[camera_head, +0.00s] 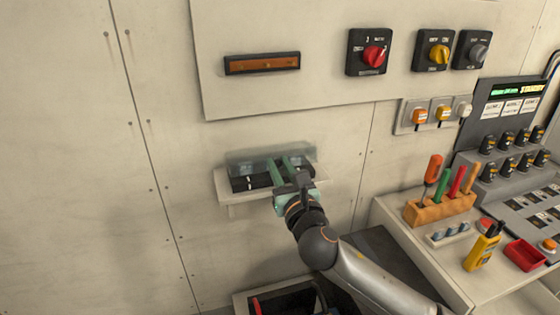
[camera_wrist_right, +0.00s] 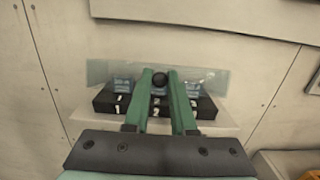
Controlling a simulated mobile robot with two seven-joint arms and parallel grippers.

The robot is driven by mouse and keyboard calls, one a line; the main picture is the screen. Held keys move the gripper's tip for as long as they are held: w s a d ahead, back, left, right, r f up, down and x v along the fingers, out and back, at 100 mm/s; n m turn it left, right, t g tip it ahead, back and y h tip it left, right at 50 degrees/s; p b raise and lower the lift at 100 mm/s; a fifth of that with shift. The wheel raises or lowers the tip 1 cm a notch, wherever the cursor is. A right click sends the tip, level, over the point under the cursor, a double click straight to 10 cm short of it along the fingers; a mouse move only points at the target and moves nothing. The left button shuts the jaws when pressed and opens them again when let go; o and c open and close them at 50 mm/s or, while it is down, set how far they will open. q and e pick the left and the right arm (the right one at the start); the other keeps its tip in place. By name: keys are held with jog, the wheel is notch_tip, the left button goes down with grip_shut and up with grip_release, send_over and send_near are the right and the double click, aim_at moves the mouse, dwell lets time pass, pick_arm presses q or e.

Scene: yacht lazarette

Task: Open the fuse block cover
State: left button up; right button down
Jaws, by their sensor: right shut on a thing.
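The fuse block (camera_head: 244,184) is a black unit on a small pale shelf (camera_head: 233,200) on the wall. Its see-through cover (camera_head: 245,159) stands tilted up above the block, and the block's front is uncovered in both views. My right gripper (camera_head: 276,163), with green fingers, reaches over the block from the front. In the right wrist view its fingertips (camera_wrist_right: 160,76) are shut on the cover's round dark knob (camera_wrist_right: 160,80). The fingers hide part of the block (camera_wrist_right: 112,103) and the middle of the cover (camera_wrist_right: 208,77). My left gripper is not in view.
A wall panel with an orange display (camera_head: 262,63) and a red rotary switch (camera_head: 374,56) is above. To the right, a bench holds a wooden tool rack (camera_head: 440,208), a yellow meter (camera_head: 482,250) and a red tray (camera_head: 525,255). The wall left of the shelf is clear.

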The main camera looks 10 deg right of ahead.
jog(key=shift+w+a+r+g+h, duration=0.15)
jog(key=shift+w+r+g, duration=0.1)
jog(key=shift+r+g, duration=0.6)
jog(key=shift+w+d+r+g+h, duration=0.1)
jog(key=shift+w+r+g+h, duration=0.1)
jog(key=shift+r+g, duration=0.65)
jog(key=shift+r, duration=0.1)
